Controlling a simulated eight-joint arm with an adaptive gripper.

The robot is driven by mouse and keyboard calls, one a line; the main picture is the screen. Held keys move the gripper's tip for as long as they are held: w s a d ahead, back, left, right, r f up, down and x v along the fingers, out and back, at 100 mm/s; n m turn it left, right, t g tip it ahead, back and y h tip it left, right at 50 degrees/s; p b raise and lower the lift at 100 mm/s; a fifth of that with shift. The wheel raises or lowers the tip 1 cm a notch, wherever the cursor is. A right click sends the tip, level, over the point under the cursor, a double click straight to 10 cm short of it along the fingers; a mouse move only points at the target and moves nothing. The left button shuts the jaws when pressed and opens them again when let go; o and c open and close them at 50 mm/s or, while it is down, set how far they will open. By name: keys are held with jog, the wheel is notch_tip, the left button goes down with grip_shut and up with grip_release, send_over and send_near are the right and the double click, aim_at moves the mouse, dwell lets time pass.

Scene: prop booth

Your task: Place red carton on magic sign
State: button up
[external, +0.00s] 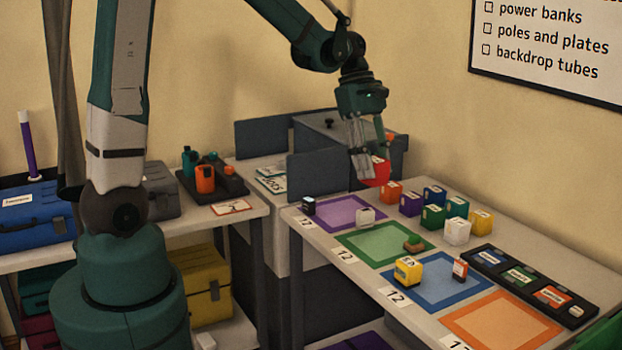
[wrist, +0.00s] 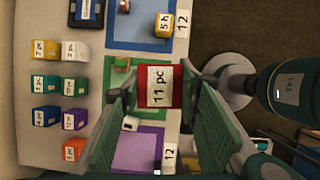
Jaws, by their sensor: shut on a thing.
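The red carton (external: 377,173) is held in my gripper (external: 367,168) above the far end of the table. In the wrist view the red carton (wrist: 160,87) shows a white "11 pc" label between the two fingers of my gripper (wrist: 160,95). The fingers are shut on its sides, and it looks clear of the table. No sign that I can read says "magic". Coloured mats lie in a row: purple (external: 338,219), green (external: 372,249), blue (external: 429,301) and orange (external: 500,322), with white cards beside them.
Several cartons, including an orange one (external: 391,191) and a white one (external: 457,231), stand right of the mats. A yellow box (external: 408,270) is on the blue mat and a brown piece (external: 414,247) on the green. A black tray (external: 480,262) holds labelled items. The orange mat is bare.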

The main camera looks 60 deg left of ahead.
jog(key=shift+w+a+r, duration=0.15)
jog(key=shift+a+r, duration=0.25)
jog(key=shift+r, duration=0.3)
jog(key=w+a+n+t+y, duration=0.1)
jog(key=w+a+n, duration=0.25)
jog(key=a, duration=0.95)
jog(key=w+a+n+t+y, duration=0.15)
jog(key=a+n, duration=0.25)
jog(key=a, duration=0.9)
jog(key=w+a+n+t, duration=0.1)
jog(key=w+a+n, duration=0.2)
jog(key=a, duration=1.1)
jog(key=s+a+n+y, duration=0.1)
jog(key=s+a+n, duration=0.25)
jog(key=a, duration=0.95)
jog(key=s+a+n+y, duration=0.1)
jog(key=s+a+n, duration=0.3)
jog(key=a, duration=1)
notch_tip(320, 180, down, 11)
jog(key=shift+s+d+m, duration=0.3)
jog(key=shift+d+m, duration=0.05)
jog(key=shift+m, duration=0.05)
jog(key=shift+f+t, duration=0.1)
jog(key=shift+t, duration=0.15)
jog(key=shift+f, duration=3.1)
